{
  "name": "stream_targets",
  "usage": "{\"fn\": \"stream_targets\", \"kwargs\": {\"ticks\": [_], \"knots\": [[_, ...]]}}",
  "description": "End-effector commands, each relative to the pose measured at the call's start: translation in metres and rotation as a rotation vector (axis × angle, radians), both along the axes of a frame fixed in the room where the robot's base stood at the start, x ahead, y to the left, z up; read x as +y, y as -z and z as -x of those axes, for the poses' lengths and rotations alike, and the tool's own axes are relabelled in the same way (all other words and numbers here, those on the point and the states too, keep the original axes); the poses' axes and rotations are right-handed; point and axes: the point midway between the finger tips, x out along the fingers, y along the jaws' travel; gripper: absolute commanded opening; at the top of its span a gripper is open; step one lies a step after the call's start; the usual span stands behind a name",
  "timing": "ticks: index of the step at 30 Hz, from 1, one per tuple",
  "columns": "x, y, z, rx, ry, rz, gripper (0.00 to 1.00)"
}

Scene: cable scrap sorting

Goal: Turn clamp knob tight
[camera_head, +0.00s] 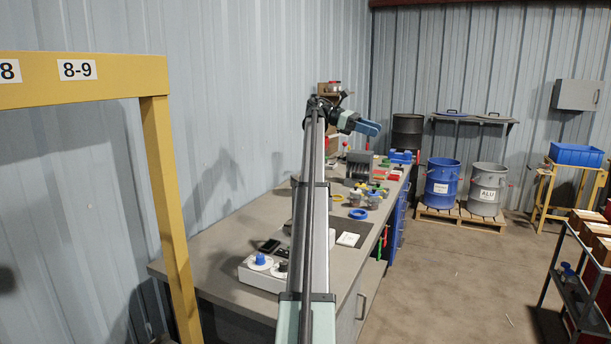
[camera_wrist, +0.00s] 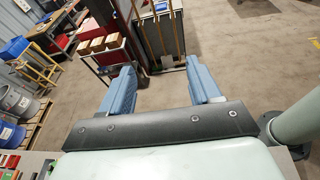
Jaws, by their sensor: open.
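My gripper (camera_head: 374,129) is raised above the far part of the workbench (camera_head: 225,250), its blue fingers pointing right. A blue knob-like part (camera_head: 260,258) sits on a white box at the bench's near end. I cannot tell which is the clamp knob. My arm hides part of the bench.
A blue ring (camera_head: 358,214), a yellow ring and small coloured pieces lie on the bench. A yellow frame (camera_head: 165,180) stands at the left. A blue drum (camera_head: 442,183) and a grey drum (camera_head: 487,190) stand on a pallet.

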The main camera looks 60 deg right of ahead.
Motion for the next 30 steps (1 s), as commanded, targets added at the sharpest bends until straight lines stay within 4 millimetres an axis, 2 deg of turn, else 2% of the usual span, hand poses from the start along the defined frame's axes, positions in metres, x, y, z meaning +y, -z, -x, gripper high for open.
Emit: {"fn": "stream_targets", "kwargs": {"ticks": [3, 6, 11, 17, 25, 30], "knots": [[0.000, 0.002, 0.018, -0.109, -0.030, -0.015, 0.63], [0.000, 0.009, 0.026, -0.229, -0.068, -0.021, 0.63], [-0.001, 0.023, 0.024, -0.459, -0.137, -0.009, 0.63], [0.002, 0.041, -0.010, -0.759, -0.205, 0.018, 0.63], [0.015, 0.060, -0.086, -1.179, -0.218, 0.033, 0.63], [0.026, 0.062, -0.129, -1.411, -0.162, 0.031, 0.63]]}}
